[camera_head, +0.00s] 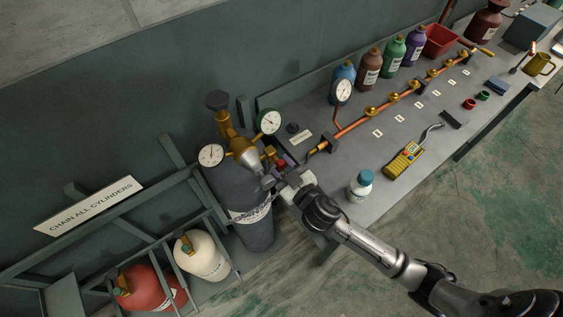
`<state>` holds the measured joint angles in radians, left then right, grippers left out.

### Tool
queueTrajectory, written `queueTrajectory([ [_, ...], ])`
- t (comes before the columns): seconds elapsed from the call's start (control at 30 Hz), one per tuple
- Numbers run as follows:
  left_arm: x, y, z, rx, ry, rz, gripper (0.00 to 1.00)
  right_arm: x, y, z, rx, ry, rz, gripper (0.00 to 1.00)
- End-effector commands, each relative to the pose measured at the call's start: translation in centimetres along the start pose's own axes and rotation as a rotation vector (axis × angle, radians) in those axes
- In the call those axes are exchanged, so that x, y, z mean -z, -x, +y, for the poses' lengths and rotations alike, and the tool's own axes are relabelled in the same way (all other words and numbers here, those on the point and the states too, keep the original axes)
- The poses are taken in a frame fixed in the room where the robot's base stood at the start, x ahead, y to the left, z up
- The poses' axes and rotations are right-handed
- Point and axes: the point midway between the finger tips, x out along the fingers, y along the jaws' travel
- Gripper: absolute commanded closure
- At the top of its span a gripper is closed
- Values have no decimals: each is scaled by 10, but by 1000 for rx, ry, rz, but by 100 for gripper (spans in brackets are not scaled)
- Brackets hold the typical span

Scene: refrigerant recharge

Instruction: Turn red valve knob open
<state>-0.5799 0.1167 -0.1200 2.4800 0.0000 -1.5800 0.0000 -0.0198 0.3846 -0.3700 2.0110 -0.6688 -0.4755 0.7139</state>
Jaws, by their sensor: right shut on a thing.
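The red valve knob (281,163) shows as a small red patch beside the brass regulator (245,157) on top of the dark grey cylinder (245,196). My right gripper (275,176) reaches in from the lower right and is shut on the knob. The gripper hides much of the knob, so its turn angle cannot be told. Two dial gauges, one white-faced (211,155) and one green-rimmed (269,122), sit on either side of the regulator. My left gripper is not in view.
A rack on the left holds a red cylinder (146,289) and a cream cylinder (202,256). The grey bench (395,135) carries a copper manifold, several bottles, a yellow meter (403,161) and a white bottle (359,187) close to my right arm. The floor at lower right is clear.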

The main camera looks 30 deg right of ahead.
Motion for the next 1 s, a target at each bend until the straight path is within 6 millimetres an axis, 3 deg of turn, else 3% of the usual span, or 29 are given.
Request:
queueTrajectory([
  [1.0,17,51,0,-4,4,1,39,4,0,2,0,967,1,86],
])
